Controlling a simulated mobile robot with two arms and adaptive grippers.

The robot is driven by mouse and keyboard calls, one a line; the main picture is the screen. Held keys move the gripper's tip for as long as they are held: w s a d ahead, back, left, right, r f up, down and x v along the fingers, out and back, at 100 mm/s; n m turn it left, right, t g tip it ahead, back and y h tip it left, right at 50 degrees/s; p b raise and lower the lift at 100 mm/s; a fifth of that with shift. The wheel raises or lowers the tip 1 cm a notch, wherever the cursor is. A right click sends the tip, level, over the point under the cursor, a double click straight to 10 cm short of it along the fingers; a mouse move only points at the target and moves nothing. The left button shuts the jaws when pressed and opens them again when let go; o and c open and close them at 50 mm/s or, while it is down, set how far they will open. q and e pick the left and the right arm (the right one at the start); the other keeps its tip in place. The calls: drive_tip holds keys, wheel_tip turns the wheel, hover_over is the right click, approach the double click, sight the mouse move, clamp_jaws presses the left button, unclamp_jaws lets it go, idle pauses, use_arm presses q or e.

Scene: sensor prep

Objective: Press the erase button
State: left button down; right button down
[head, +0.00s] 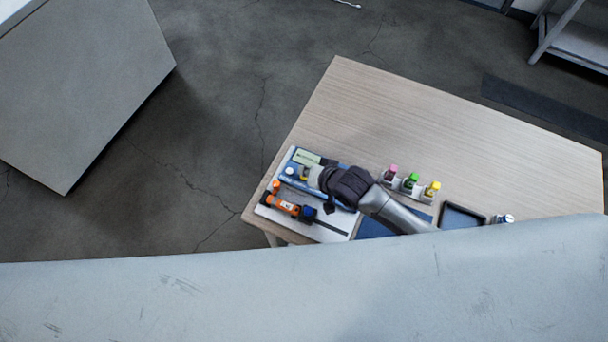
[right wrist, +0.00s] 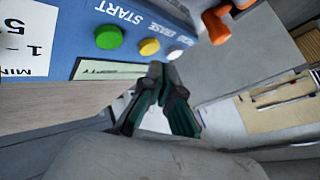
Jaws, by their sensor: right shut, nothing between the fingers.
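A blue device (right wrist: 150,15) shows in the right wrist view with a row of round buttons: a green button (right wrist: 110,37) by the word START, a yellow button (right wrist: 150,47) by a label that seems to read ERASE, and a white button (right wrist: 175,53). A display strip (right wrist: 110,69) lies beside them. My right gripper (right wrist: 160,70) is shut and empty, its fingertips just below the yellow and white buttons in the picture. I cannot tell whether they touch anything. In the head view my right gripper (head: 312,175) is over the device and hides part of it. My left gripper is out of view.
An orange and black tool (head: 284,205) lies beside the device on a white board (head: 266,211). Pink, green and yellow capped bottles (head: 411,181) stand right of the gripper. A dark tray (head: 462,216) is farther right. The table's far part (head: 400,115) is clear.

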drive_tip(key=shift+f, duration=0.1)
idle(0.3)
drive_tip(key=shift+f, duration=0.35)
drive_tip(key=shift+f, duration=0.4)
idle(0.8)
drive_tip(key=shift+r, duration=0.1)
drive_tip(key=shift+r+p, duration=0.7)
drive_tip(key=shift+r, duration=0.05)
wheel_tip(320, 180, up, 5)
drive_tip(key=p, duration=0.5)
drive_tip(key=shift+r, duration=0.1)
